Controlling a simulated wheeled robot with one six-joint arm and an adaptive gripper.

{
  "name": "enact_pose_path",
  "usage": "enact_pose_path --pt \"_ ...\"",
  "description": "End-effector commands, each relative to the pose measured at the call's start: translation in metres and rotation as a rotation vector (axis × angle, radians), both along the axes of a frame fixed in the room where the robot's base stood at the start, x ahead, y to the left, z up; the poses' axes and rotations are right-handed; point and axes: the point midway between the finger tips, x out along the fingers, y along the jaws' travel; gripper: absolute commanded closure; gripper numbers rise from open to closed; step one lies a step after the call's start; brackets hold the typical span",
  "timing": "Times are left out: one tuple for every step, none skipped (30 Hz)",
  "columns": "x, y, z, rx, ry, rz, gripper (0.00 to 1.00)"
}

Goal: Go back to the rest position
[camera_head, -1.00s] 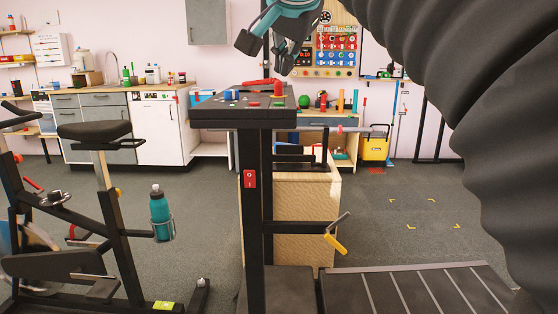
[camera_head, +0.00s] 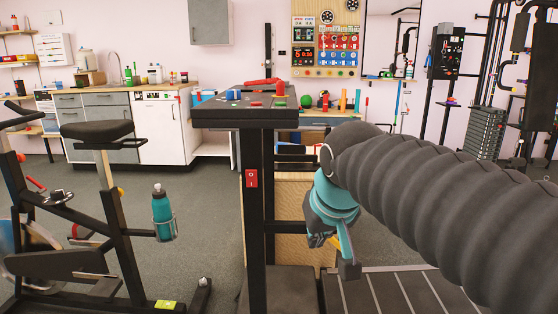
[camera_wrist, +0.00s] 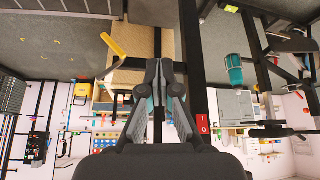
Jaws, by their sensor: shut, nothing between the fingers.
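My gripper (camera_head: 318,240) hangs low in the head view, teal and dark, at the end of my ribbed grey arm. It is in front of the wooden cabinet, right of the black post of the console stand. In the wrist view my gripper (camera_wrist: 159,66) has its two fingers together with nothing between them. The wrist picture is upside down. No task object is named, and the gripper carries nothing.
The console top (camera_head: 245,110) holds small coloured items and a red object. An exercise bike (camera_head: 97,131) with a teal bottle (camera_head: 162,210) stands left. A treadmill (camera_head: 392,290) lies below my arm. A yellow handle (camera_wrist: 113,45) is near the gripper in the wrist view. Grey floor is open behind the bike.

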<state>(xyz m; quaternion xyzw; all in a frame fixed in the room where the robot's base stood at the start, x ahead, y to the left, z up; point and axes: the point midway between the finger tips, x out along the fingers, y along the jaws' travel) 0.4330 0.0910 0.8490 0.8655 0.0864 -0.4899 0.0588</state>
Motion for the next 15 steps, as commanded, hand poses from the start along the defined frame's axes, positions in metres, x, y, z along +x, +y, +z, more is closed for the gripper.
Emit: enact_pose_path --pt "-0.017 -0.013 -0.021 -0.008 0.017 -0.002 1.0" --pt "-0.026 -0.019 -0.033 -0.011 0.025 0.0 1.0" --pt "-0.039 -0.028 -0.049 -0.015 0.039 -0.003 1.0" --pt "-0.049 -0.034 -0.06 -0.016 0.047 -0.006 1.0" --pt "-0.059 -0.04 -0.071 -0.017 0.056 -0.014 1.0" --pt "-0.072 -0.048 -0.086 -0.016 0.067 -0.027 1.0" --pt "-0.083 -0.054 -0.097 -0.013 0.075 -0.041 1.0" --pt "-0.093 -0.059 -0.107 -0.009 0.084 -0.058 1.0" --pt "-0.105 -0.066 -0.118 -0.004 0.093 -0.081 1.0" --pt "-0.113 -0.071 -0.125 -0.001 0.098 -0.098 1.0" --pt "-0.12 -0.075 -0.131 0.001 0.102 -0.112 1.0" --pt "-0.128 -0.08 -0.136 0.003 0.103 -0.13 1.0" --pt "-0.132 -0.083 -0.137 0.003 0.098 -0.142 1.0" --pt "-0.135 -0.086 -0.138 0.004 0.092 -0.153 1.0" --pt "-0.137 -0.089 -0.135 0.006 0.08 -0.167 1.0"
